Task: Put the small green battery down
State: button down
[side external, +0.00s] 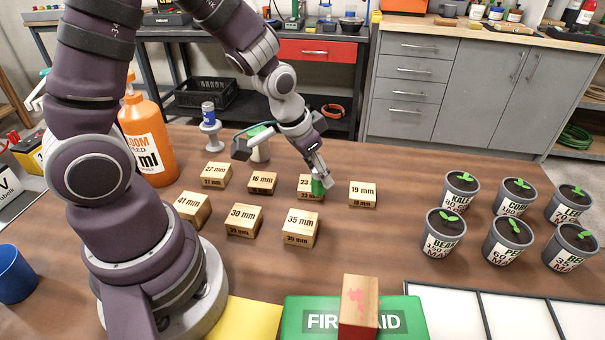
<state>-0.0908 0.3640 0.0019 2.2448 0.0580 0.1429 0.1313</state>
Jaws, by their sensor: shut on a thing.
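My gripper (320,177) points down over the middle of the wooden table. It is shut on the small green battery (317,187), which shows as a small green patch at the fingertips. The battery overlaps the right part of a wooden block labelled 13 mm (306,194) in the picture. I cannot tell whether it touches the block or hangs above it. The fingers hide part of the battery.
Around it are wooden blocks labelled 19 mm (363,194), 16 mm (262,183) and 35 mm (301,228), among others. Potted seedlings (443,230) stand at the right. A green first aid box (300,318) lies at the front. Bare table (395,235) lies right of the blocks.

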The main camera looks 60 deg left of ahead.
jog(key=w+d+r+m+h, duration=0.2)
jog(key=w+d+m, duration=0.3)
jog(key=d, duration=0.4)
jog(key=f, duration=0.7)
jog(key=shift+d+f, duration=0.15)
jog(key=shift+d, duration=0.2)
jog(key=shift+f, duration=0.15)
jog(key=c, duration=0.9)
grip_release()
jog(key=shift+o, duration=0.2)
jog(key=w+v, duration=0.1)
jog(key=v, duration=1.1)
jog(key=s+a+r+n+y, duration=0.1)
jog(key=s+a+r+n, duration=0.1)
jog(key=s, duration=0.4)
jog(key=s+a+r+n+t+y, duration=0.1)
jog(key=s+a+r+n, duration=0.2)
jog(key=s+r, duration=0.3)
jog(key=shift+s+a+n, duration=0.2)
jog(key=shift+a+n, duration=0.1)
jog(key=shift+a, duration=0.35)
